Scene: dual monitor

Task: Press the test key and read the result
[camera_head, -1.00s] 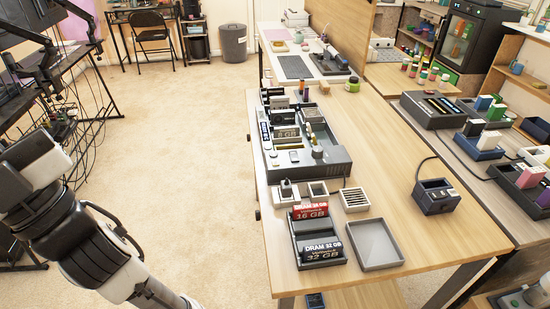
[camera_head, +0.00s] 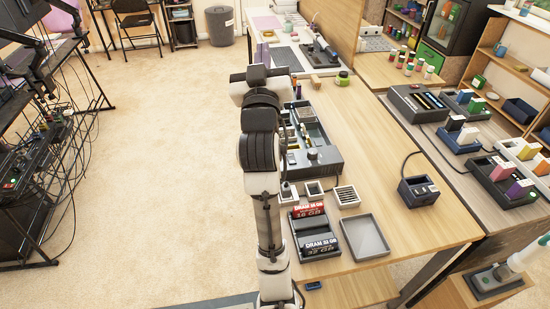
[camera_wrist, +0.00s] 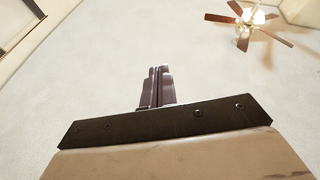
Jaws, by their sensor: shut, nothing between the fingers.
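My gripper (camera_wrist: 156,88) is shut and empty in the wrist view, with its two dark fingers together against the ceiling. My arm stands upright in the head view and covers the left part of the long grey device (camera_head: 323,160) on the wooden table. This device has a knob and small controls at its near end. A small dark blue box (camera_head: 418,190) with a cable sits apart to the right. I cannot tell which control is the test key, and no result can be read. Red (camera_head: 309,210) and black (camera_head: 320,246) DRAM modules stand in a dark holder.
An empty grey tray (camera_head: 364,238) lies beside the holder. Small white bins (camera_head: 346,195) stand behind it. A dark slotted unit (camera_head: 418,103) and several bins of coloured blocks are on the right table. The table right of the grey device is mostly clear.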

